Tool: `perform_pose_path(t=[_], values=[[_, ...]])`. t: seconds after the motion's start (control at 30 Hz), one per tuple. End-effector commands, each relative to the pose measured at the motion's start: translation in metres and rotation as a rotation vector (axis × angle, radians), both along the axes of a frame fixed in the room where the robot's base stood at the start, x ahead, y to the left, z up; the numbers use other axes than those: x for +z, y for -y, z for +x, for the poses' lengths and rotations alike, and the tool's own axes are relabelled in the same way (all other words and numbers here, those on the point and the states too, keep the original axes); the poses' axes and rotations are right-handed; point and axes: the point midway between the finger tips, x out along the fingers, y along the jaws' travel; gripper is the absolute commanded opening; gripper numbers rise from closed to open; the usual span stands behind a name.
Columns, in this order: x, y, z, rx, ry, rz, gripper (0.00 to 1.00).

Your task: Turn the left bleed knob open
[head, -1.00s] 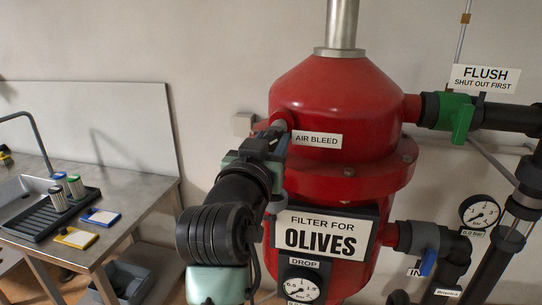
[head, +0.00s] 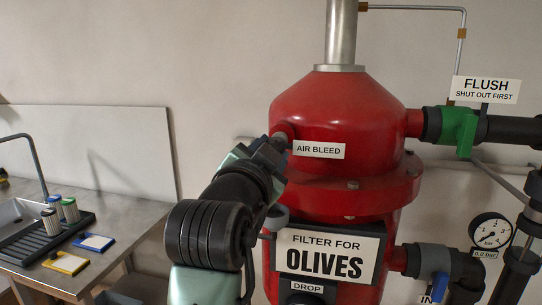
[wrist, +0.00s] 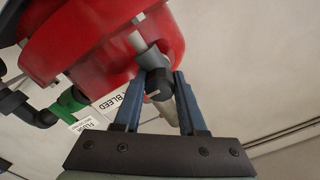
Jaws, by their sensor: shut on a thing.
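The red filter tank (head: 335,115) labelled "FILTER FOR OLIVES" stands in the middle of the head view. My gripper (head: 272,146) is at its upper left, beside the "AIR BLEED" label (head: 318,150), and mostly hides the bleed fitting there. In the wrist view a dark grey bleed knob (wrist: 158,86) sits on a grey collar (wrist: 151,58) against the red tank. My gripper's two blue fingers (wrist: 158,78) are on either side of the knob and shut on it. I cannot tell how far the knob is turned.
A green flush valve (head: 459,128) and its pipe run off the tank's right side. A blue-handled valve (head: 439,287) and a pressure gauge (head: 490,231) are at lower right. A steel bench (head: 130,225) with a black rack (head: 45,240) stands at left. Bare wall lies behind.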

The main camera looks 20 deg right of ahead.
Motion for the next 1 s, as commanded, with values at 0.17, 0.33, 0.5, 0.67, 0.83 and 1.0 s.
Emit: perform_pose_path(t=[0.17, 0.33, 0.5, 0.67, 0.83, 1.0], values=[[-0.0018, -0.0002, 0.0004, 0.001, 0.003, 0.012, 0.00], [-0.0018, -0.0001, 0.0003, 0.001, 0.003, 0.012, 0.00], [-0.0017, -0.0001, 0.0003, 0.001, 0.003, 0.012, 0.51], [-0.0011, 0.0001, 0.0002, 0.000, 0.004, 0.010, 0.70], [-0.0005, 0.0001, 0.0001, 0.000, 0.004, 0.009, 0.70], [-0.0005, -0.0035, -0.0047, 0.001, 0.006, 0.008, 0.70]])
